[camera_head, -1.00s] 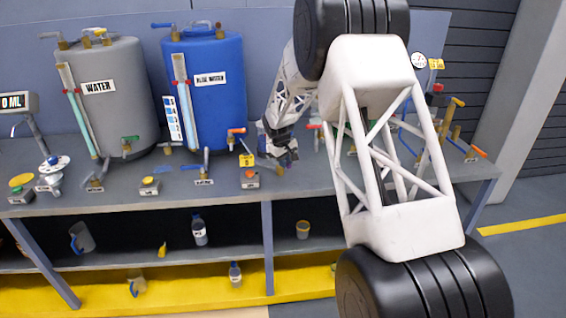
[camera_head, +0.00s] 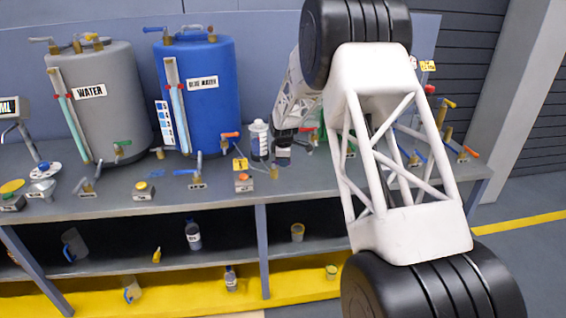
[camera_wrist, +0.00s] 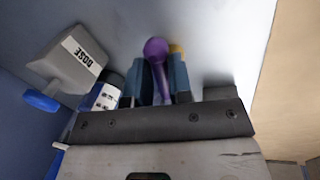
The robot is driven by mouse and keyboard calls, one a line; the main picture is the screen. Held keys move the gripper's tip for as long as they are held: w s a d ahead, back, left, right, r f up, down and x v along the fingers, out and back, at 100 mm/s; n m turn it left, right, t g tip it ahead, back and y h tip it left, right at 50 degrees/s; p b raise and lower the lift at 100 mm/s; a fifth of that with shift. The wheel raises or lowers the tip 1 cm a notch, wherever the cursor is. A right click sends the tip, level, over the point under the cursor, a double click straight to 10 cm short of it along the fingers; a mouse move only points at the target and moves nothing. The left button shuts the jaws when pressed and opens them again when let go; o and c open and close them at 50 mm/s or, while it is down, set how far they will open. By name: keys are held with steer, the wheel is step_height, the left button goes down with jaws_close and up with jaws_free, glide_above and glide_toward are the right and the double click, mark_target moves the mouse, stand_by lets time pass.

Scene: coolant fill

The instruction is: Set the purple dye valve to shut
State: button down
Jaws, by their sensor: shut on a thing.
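The purple valve handle (camera_wrist: 157,60), a lever with a round knob at its end, shows in the wrist view between the two blue-grey fingers of my gripper (camera_wrist: 158,80). The fingers are shut on the lever, and its knob sticks out past them. The valve's body is hidden behind the gripper. In the head view my gripper (camera_head: 283,157) is low over the bench, to the right of a labelled bottle. I cannot make out the purple handle in the head view.
The bottle (camera_head: 259,140) stands close to the left of my gripper. A grey part labelled DOSE (camera_wrist: 70,65) with a blue handle is near in the wrist view. A blue tank (camera_head: 205,110) and a grey tank (camera_head: 105,115) stand farther left. Several small valves line the bench.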

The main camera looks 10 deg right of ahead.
steer(key=shift+w+d+n, duration=0.1)
steer(key=shift+w+n, duration=0.35)
steer(key=shift+n, duration=0.75)
steer(key=c, duration=1)
jaws_free()
steer(key=shift+c, duration=0.2)
steer(key=shift+s+r, duration=0.25)
steer(key=shift+r, duration=1.05)
steer(key=shift+s+r, duration=0.25)
steer(key=shift+r, duration=1)
steer(key=shift+s+r, duration=0.25)
steer(key=shift+r, duration=1.05)
